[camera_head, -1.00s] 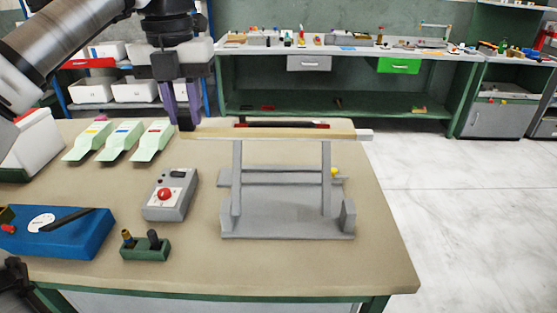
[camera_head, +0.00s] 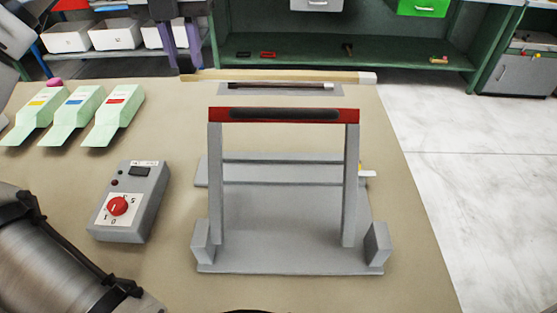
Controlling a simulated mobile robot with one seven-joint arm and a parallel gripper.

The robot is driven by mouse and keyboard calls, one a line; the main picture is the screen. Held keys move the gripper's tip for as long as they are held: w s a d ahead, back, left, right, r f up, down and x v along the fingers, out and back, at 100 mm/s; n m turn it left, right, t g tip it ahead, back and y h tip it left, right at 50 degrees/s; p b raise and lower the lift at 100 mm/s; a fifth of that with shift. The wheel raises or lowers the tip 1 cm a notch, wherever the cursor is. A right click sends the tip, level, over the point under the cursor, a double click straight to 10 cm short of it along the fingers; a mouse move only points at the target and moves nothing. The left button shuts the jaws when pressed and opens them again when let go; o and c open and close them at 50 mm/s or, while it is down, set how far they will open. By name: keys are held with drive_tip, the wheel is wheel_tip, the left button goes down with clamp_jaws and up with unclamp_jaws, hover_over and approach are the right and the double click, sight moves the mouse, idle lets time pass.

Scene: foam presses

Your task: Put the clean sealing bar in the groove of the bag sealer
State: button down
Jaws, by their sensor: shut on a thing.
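A long pale tan bar with a white right end, which looks like the clean sealing bar (camera_head: 285,75), is level near the table's far edge. My gripper (camera_head: 187,68) is shut on its left end; the upper part of the gripper is cut off by the frame. The grey bag sealer (camera_head: 290,225) stands nearer, with its frame raised. Its red crossbar (camera_head: 222,115) carries a dark strip. The bar appears beyond and above this crossbar, apart from it. Grey rails (camera_head: 285,172) cross behind the frame's legs. I cannot make out the groove clearly.
A grey plate with a dark, thin bar (camera_head: 285,86) lies just under the held bar in the picture. A control box with a red knob (camera_head: 130,202) is left of the sealer. Pale green scoops (camera_head: 110,115) stand at the back left. Table right of the sealer is clear.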

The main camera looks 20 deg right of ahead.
drive_tip(key=shift+s+a+f, duration=0.1)
drive_tip(key=shift+s+f, duration=0.25)
drive_tip(key=shift+f, duration=0.35)
wheel_tip(320, 180, down, 19)
drive_tip(key=shift+w+f+p, duration=0.1)
drive_tip(key=shift+f+p, duration=0.05)
drive_tip(key=shift+p, duration=0.45)
drive_tip(key=shift+f, duration=0.1)
drive_tip(key=c, duration=1.2)
unclamp_jaws()
wheel_tip(320, 180, up, 12)
drive_tip(key=b, duration=0.1)
drive_tip(key=shift+b, duration=0.4)
